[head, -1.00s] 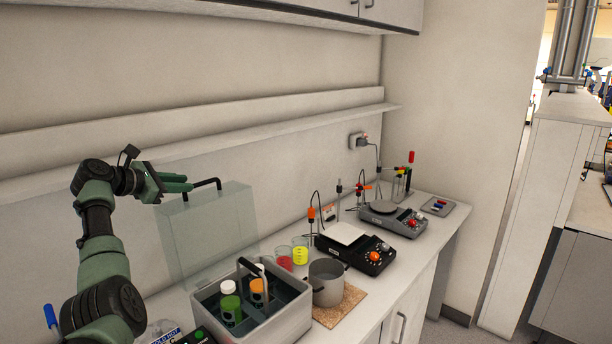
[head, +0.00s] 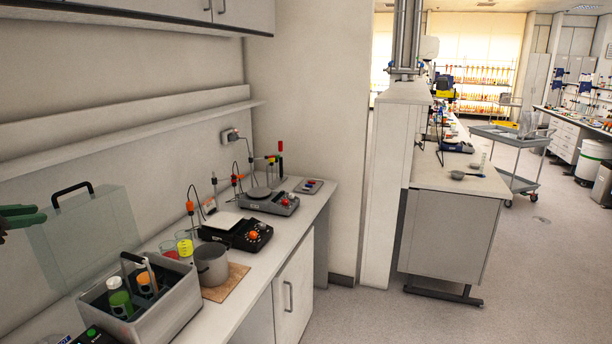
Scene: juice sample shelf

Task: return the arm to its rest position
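My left gripper (head: 40,214) shows at the left edge of the head view, with only its green fingers and a bit of dark wrist in the picture. Nothing shows held in it. The fingers look close together from this side, so I cannot tell whether they are open or shut. They appear just left of the black handle (head: 72,188) of a clear lid (head: 95,235) that stands upright near the wall. The rest of my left arm is outside the picture. My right gripper is not in view.
A grey box (head: 178,305) with bottles stands on the counter. Beside it are a pot (head: 211,264) on a cork mat, beakers (head: 185,246) and two hotplate devices (head: 236,230) (head: 268,202). A wall shelf (head: 120,124) runs above. Open floor (head: 470,315) lies to the right.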

